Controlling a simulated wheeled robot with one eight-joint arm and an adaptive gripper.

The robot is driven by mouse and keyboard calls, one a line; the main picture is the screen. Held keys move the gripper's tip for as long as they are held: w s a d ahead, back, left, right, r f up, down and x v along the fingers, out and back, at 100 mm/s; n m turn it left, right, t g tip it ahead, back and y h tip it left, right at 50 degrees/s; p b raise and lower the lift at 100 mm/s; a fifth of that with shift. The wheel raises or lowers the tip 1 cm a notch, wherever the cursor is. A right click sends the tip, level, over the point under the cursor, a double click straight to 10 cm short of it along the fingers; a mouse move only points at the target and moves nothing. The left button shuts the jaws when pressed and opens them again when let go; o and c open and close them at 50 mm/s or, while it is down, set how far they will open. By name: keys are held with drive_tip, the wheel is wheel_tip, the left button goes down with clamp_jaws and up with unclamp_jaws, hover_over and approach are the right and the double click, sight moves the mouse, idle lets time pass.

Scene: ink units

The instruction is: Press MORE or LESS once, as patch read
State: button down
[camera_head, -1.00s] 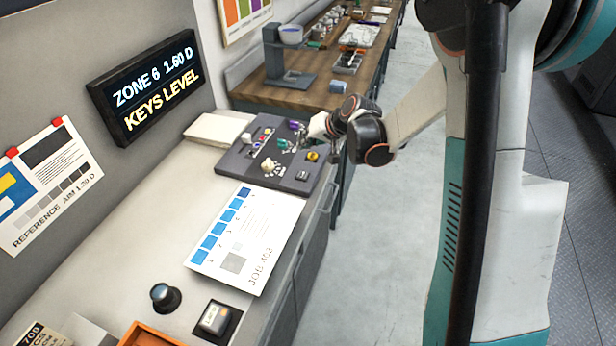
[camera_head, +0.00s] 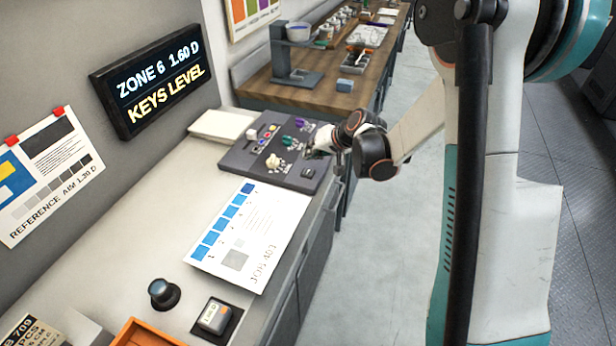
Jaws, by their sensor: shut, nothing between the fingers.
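The ink console (camera_head: 250,160), a dark grey panel with coloured knobs and small keys, lies on the counter. Its MORE and LESS labels are too small to read. My gripper (camera_head: 319,152) is shut and empty over the console's right edge, covering part of it; I cannot tell whether it touches a key. The wall display (camera_head: 150,80) reads "ZONE 6 1.60 D" and "KEYS LEVEL". The reference sheet (camera_head: 48,175) on the wall seems to read "REFERENCE AIM 1.30 D". The job sheet (camera_head: 262,225) with a row of blue patches lies in front of the console.
A black knob-like device (camera_head: 163,293) and a small meter (camera_head: 215,317) stand at the counter's front, near an orange tray (camera_head: 145,334). A white pad (camera_head: 222,126) lies behind the console. A wooden bench (camera_head: 300,97) stands beyond.

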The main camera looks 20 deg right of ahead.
sight(311, 171)
drive_tip(key=shift+f+b, duration=1.1)
drive_tip(key=shift+f, duration=0.6)
drive_tip(key=shift+f, duration=0.15)
drive_tip(key=shift+f+b, duration=0.25)
drive_tip(key=shift+b, duration=0.25)
drive_tip(key=shift+f+b, duration=0.45)
idle(0.5)
idle(0.4)
drive_tip(key=shift+r+p, duration=0.55)
drive_tip(key=shift+r, duration=0.35)
drive_tip(key=shift+r, duration=0.1)
drive_tip(key=shift+r+p, duration=1.5)
drive_tip(key=shift+r, duration=0.95)
